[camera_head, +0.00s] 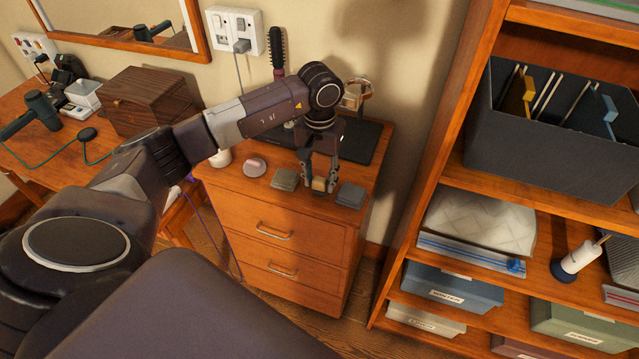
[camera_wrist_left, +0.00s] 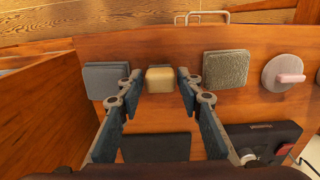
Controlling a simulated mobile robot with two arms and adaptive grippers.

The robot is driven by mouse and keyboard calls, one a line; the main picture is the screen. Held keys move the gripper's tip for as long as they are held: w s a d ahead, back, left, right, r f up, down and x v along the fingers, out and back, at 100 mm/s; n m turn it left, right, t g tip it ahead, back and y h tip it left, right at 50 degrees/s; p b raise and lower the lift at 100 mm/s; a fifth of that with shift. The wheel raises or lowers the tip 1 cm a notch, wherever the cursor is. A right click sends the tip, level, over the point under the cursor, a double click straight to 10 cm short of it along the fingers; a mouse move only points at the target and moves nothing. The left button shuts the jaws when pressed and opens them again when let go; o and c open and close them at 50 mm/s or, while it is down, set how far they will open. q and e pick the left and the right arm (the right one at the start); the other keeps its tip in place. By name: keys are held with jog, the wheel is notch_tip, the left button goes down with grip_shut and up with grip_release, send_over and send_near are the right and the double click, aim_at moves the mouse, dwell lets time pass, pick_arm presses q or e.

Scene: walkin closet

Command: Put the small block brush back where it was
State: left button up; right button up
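The small block brush (camera_head: 320,184) is a small tan block on the top of the wooden drawer cabinet (camera_head: 285,204), near its front edge. It also shows in the left wrist view (camera_wrist_left: 160,79), between two grey square pads. My left gripper (camera_head: 319,186) points down over it, one finger on each side. In the left wrist view the fingers (camera_wrist_left: 159,76) stand apart with a gap on both sides of the block, so the gripper is open and not holding it. My right gripper is not in view.
A grey pad (camera_head: 285,179) lies left of the brush and another (camera_head: 351,195) right of it. A round pale item (camera_head: 254,167) sits farther left. A black tray (camera_head: 359,140) lies behind. A tall wooden shelf (camera_head: 440,190) stands close on the right.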

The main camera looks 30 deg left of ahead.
aim_at(319, 180)
pick_arm(q)
notch_tip(319, 180, up, 9)
jog(key=b, duration=0.2)
jog(key=shift+b, duration=0.35)
jog(key=shift+r, duration=0.6)
jog(key=shift+s+f, duration=0.1)
